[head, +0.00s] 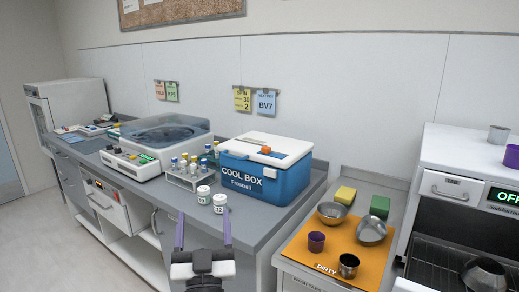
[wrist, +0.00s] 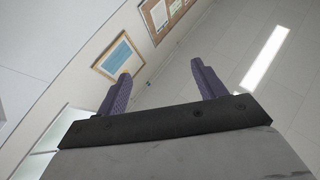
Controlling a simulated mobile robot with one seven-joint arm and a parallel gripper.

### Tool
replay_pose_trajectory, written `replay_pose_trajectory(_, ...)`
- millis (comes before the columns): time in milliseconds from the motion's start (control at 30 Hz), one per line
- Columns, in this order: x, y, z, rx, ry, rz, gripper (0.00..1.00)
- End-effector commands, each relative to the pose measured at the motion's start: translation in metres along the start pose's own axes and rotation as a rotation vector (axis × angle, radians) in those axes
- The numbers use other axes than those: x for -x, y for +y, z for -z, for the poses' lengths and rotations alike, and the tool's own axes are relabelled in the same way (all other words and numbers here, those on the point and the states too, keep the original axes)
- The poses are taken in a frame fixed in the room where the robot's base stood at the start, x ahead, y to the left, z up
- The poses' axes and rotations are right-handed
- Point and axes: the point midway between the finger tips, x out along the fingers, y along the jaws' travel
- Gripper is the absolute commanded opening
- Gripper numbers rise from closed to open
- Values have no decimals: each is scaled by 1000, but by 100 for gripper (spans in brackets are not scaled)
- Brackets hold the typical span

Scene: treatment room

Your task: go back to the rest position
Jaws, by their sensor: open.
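My gripper (head: 203,236) shows at the bottom of the head view, in front of the grey counter. Its two purple fingers stand apart, with nothing between them. In the wrist view my gripper (wrist: 160,82) is also open and empty. That view looks up at the ceiling and the upper walls. In the head view two white jars (head: 219,203) with lids stand on the counter just beyond the fingertips; I cannot see any contact with them.
A blue cool box (head: 262,178) with a white lid stands behind the jars, beside a rack of tubes (head: 190,176) and a centrifuge (head: 160,135). At right, an orange mat (head: 326,245) holds bowls and cups by an open-fronted machine (head: 455,185). Floor shows at lower left.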

Motion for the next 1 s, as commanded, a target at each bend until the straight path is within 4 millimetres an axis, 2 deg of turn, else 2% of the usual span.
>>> replay_pose_trajectory(33, 4, 23, -15, 26, -51, -56, 69)
replay_pose_trajectory(200, 30, 94, -54, 98, -198, -234, 69)
replay_pose_trajectory(400, 78, 174, -85, 170, -354, -449, 69)
replay_pose_trajectory(500, 105, 206, -94, 199, -417, -546, 69)
replay_pose_trajectory(600, 129, 231, -99, 222, -464, -625, 69)
replay_pose_trajectory(767, 154, 254, -102, 243, -508, -703, 69)
replay_pose_trajectory(867, 159, 261, -103, 248, -519, -724, 69)
replay_pose_trajectory(1000, 154, 268, -105, 249, -520, -728, 69)
